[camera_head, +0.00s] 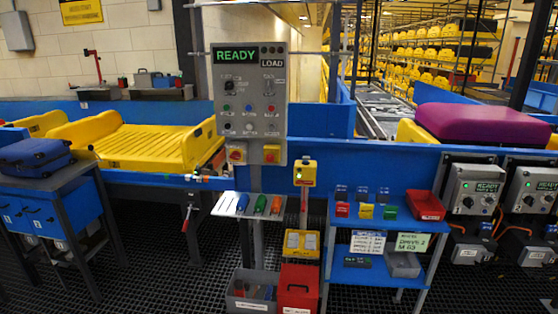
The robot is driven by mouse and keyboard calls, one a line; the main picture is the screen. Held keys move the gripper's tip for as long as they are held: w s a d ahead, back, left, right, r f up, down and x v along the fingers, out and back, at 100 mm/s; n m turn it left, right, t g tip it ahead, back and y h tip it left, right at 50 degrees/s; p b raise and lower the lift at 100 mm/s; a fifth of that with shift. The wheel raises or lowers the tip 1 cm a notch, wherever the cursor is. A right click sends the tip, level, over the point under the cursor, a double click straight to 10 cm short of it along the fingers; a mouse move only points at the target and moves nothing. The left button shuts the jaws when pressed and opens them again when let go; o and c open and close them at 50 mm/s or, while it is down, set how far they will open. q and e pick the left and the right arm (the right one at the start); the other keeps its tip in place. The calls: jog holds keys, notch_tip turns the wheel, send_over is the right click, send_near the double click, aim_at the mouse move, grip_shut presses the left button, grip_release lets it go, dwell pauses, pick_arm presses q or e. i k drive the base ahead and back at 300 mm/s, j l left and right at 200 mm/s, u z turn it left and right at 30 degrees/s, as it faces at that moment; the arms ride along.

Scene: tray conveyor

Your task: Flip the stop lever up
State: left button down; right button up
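A lever with a red handle (186,219) hangs down from the front edge of the blue conveyor frame, just left of the control panel post. It points downward. I cannot read a label on it, so I cannot tell for sure that it is the stop lever. Another red lever (97,67) stands upright on the far side of the conveyor, at the back left. Neither of my grippers is in view.
A yellow tray (140,146) lies on the conveyor behind the hanging lever. A blue suitcase (35,157) rests on a blue cart (62,205) at left. A small tool shelf (248,207) and a blue rack (375,262) stand at right. The grated floor (160,270) before the lever is clear.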

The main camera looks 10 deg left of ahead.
aim_at(186, 222)
jog(key=i+j, duration=0.2)
jog(key=j, duration=0.15)
jog(key=i+j+z, duration=0.1)
jog(key=i+j, duration=0.15)
jog(key=j, duration=0.15)
jog(key=i+j, duration=0.2)
jog(key=j, duration=0.15)
jog(key=i+j+z, duration=0.1)
jog(key=j, duration=0.3)
jog(key=i+j, duration=0.25)
jog(key=j, duration=0.15)
jog(key=i+j+z, duration=0.1)
jog(key=j, duration=0.3)
jog(key=i+j, duration=0.3)
jog(key=i+j+z, duration=0.1)
jog(key=j, duration=0.45)
jog(key=i+j, duration=0.1)
jog(key=j, duration=0.4)
jog(key=i+j+z, duration=0.1)
jog(key=j, duration=0.35)
jog(key=i+j, duration=0.15)
jog(key=j, duration=0.35)
jog(key=i+j+z, duration=0.1)
jog(key=j, duration=0.4)
